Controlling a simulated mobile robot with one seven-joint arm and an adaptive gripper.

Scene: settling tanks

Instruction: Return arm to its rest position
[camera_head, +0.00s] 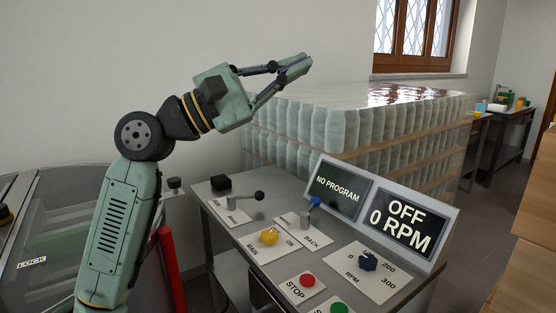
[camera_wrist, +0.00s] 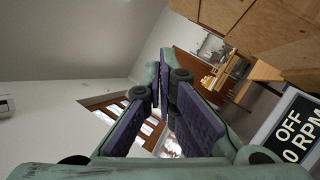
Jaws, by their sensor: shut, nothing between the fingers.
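My gripper (camera_head: 303,64) is raised above the control panel and points to the right in the head view. Its fingers are together, with nothing between them. In the wrist view, the purple finger pads (camera_wrist: 165,85) come close together, and no object sits between them. My arm rises from the lower left in the head view and bends at a dark joint before the wrist. The gripper appears in front of the stack of wrapped bottles (camera_head: 315,125); I cannot tell how far apart they are.
A control desk (camera_head: 225,205) stands below, with levers, knobs, a red stop button (camera_head: 307,281) and a green button (camera_head: 338,307). Its displays read "NO PROGRAM" (camera_head: 339,189) and "OFF 0 RPM" (camera_head: 403,222). A barred window (camera_head: 415,35) and a far table (camera_head: 515,115) are behind. Wooden boxes (camera_head: 530,220) stand at right.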

